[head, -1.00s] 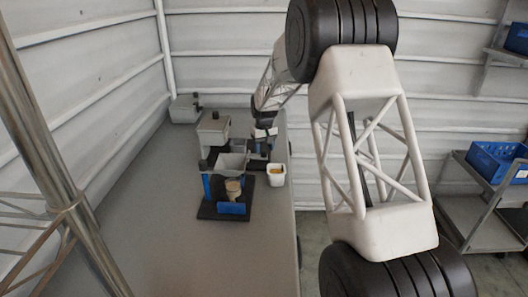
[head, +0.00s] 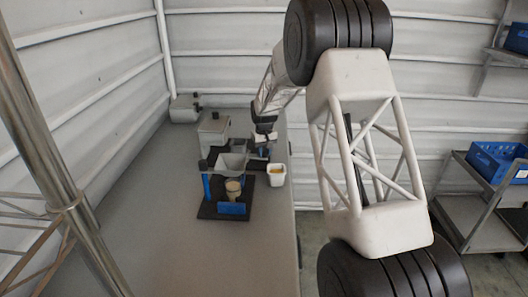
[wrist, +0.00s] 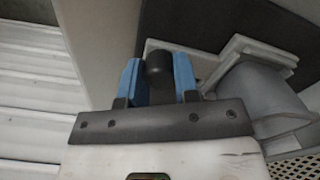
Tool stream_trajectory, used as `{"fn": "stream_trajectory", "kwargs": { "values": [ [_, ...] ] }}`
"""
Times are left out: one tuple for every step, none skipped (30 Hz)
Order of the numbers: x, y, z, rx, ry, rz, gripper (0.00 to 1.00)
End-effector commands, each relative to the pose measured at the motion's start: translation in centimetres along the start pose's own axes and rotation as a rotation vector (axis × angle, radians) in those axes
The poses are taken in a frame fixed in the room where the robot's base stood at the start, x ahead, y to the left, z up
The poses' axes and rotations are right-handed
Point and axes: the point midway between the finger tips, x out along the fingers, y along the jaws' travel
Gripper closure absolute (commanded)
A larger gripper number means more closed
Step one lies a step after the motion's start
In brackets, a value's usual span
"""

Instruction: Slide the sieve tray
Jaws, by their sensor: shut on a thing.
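In the wrist view, my gripper (wrist: 158,72) has its two blue fingers either side of a black knob (wrist: 158,64), shut on it. The knob stands at a pale flat plate beside a grey funnel-shaped hopper (wrist: 262,100); this appears to be the sieve tray (wrist: 205,62), mostly hidden. In the head view, the grey hopper (head: 232,163) stands on blue posts over a black base, with a small tan-topped cup (head: 233,187) below it. My gripper (head: 265,140) is just behind and right of the hopper, small and partly hidden there.
A white pot with orange-yellow contents (head: 277,174) stands right of the hopper, near the table edge. A grey box (head: 213,132) stands behind the hopper, and another (head: 184,108) at the far left. The near grey tabletop (head: 190,255) is clear.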

Motion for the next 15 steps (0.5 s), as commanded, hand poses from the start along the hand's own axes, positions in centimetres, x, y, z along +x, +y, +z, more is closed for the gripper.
{"fn": "stream_trajectory", "kwargs": {
  "values": [
    [0.0, 0.1, 0.0, 0.000, 0.000, 0.000, 1.00],
    [0.0, 0.1, 0.0, 0.000, 0.000, 0.000, 1.00],
    [0.0, 0.0, 0.0, 0.000, 0.000, 0.000, 1.00],
    [0.0, -0.1, -0.1, 0.000, 0.000, 0.000, 1.00],
    [0.0, -0.2, -0.1, 0.000, 0.000, 0.000, 1.00],
    [0.0, -0.5, -0.3, -0.001, 0.000, 0.000, 1.00],
    [0.0, -0.8, -0.4, -0.001, 0.000, 0.000, 1.00],
    [0.0, -1.1, -0.6, -0.001, 0.000, 0.000, 1.00],
    [0.0, -1.6, -0.8, -0.002, 0.000, 0.000, 1.00],
    [0.0, -2.0, -1.0, -0.002, 0.001, 0.000, 1.00],
    [0.0, -2.5, -1.3, -0.003, 0.001, 0.000, 1.00],
    [-0.1, -3.1, -1.6, -0.003, 0.002, 0.000, 1.00],
    [-0.1, -3.5, -1.7, -0.002, 0.002, 0.000, 1.00],
    [0.0, -3.8, -1.9, -0.002, 0.002, 0.000, 1.00],
    [0.0, -4.1, -2.0, -0.001, 0.002, 0.000, 1.00]
  ]
}}
